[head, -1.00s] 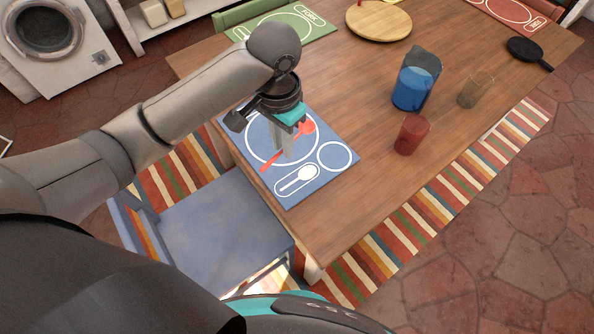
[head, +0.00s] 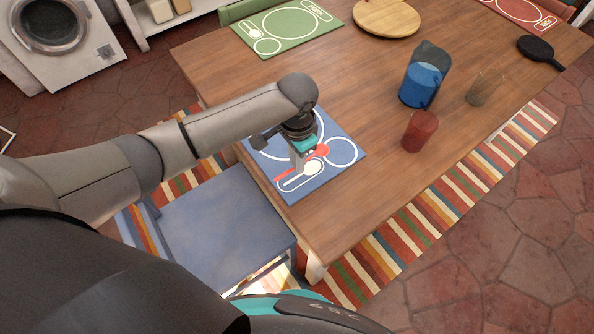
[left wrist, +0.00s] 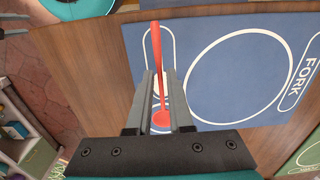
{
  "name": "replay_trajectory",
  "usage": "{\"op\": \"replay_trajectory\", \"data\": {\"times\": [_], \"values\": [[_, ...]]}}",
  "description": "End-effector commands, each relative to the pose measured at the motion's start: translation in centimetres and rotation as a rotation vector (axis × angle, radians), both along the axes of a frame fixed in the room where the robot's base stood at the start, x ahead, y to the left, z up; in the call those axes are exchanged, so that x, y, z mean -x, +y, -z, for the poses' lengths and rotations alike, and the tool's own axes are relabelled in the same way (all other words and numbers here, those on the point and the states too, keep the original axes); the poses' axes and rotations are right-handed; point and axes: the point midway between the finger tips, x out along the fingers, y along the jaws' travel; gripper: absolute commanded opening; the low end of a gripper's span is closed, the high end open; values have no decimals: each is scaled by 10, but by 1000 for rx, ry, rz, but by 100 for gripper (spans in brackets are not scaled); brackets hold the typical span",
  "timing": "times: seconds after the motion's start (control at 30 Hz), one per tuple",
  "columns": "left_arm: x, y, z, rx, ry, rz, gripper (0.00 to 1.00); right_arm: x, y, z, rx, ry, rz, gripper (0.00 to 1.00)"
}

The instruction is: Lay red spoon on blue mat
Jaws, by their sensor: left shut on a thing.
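The red spoon (head: 320,151) is between the fingers of my left gripper (head: 303,163), over the near part of the blue mat (head: 342,153). In the left wrist view the left gripper (left wrist: 159,88) is shut on the red spoon (left wrist: 157,50). Its handle points up the picture over the mat's white spoon outline, and its bowl is low between the fingers. The blue mat (left wrist: 238,70) shows a large circle and the word FORK. I cannot tell whether the spoon touches the mat. My right gripper is not in view.
A red cup (head: 419,131), a blue-filled pitcher (head: 418,86) and a clear glass (head: 483,88) stand right of the mat. A green mat (head: 287,29) and a round board (head: 386,17) are further back. A blue chair (head: 225,220) is at the near edge.

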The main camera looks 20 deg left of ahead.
Motion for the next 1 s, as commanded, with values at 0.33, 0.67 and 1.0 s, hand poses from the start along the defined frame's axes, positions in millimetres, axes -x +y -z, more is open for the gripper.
{"op": "replay_trajectory", "data": {"times": [0.33,0.67,1.0], "values": [[0,-1,42,1,1,0,0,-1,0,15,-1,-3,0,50],[0,0,45,1,-1,0,0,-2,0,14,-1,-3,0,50],[0,0,47,1,-1,0,47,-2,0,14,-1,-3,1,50]]}}
